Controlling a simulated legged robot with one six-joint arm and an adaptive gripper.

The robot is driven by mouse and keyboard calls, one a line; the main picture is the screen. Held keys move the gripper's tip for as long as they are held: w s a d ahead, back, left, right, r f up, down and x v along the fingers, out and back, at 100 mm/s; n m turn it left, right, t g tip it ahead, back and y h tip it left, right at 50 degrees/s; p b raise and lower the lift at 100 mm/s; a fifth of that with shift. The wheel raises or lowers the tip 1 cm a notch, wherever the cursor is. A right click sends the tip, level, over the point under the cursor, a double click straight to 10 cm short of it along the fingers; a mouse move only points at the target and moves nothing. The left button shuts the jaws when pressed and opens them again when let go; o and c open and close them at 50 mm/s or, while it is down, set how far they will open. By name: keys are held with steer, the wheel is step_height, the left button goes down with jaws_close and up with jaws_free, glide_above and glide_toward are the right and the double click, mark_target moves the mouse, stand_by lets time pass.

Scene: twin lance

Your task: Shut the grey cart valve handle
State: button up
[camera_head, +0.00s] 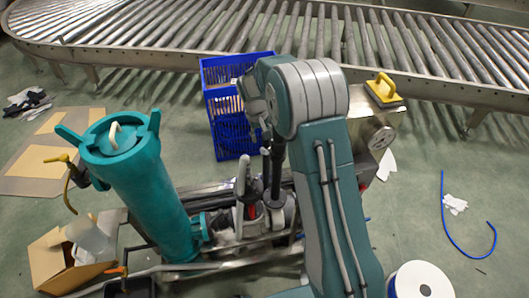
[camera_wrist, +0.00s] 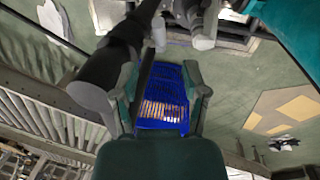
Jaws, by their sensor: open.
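The grey valve handle (camera_head: 243,178) stands upright on the cart, left of a dark upright lever (camera_head: 277,165). In the wrist view the grey handle (camera_wrist: 206,25) is at the top, beyond the fingertips and apart from them. My gripper (camera_head: 262,133) hangs above the cart, partly hidden by my arm. In the wrist view my gripper (camera_wrist: 162,75) is open with nothing held between its fingers. The dark lever (camera_wrist: 122,50) passes close beside the left finger there; I cannot tell whether they touch. The handle's base is partly hidden among the fittings.
A teal cylinder (camera_head: 145,190) stands on the cart's left. A blue crate (camera_head: 230,140) is on the floor behind. A roller conveyor (camera_head: 180,30) crosses the back. A yellow-handled tool (camera_head: 384,92) lies on a metal box at right.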

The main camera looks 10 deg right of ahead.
mark_target(265, 152)
steer(key=f, duration=0.3)
steer(key=d+f, duration=0.1)
steer(key=f, duration=0.5)
steer(key=shift+w+d, duration=0.1)
steer(key=shift+d, duration=0.05)
jaws_close()
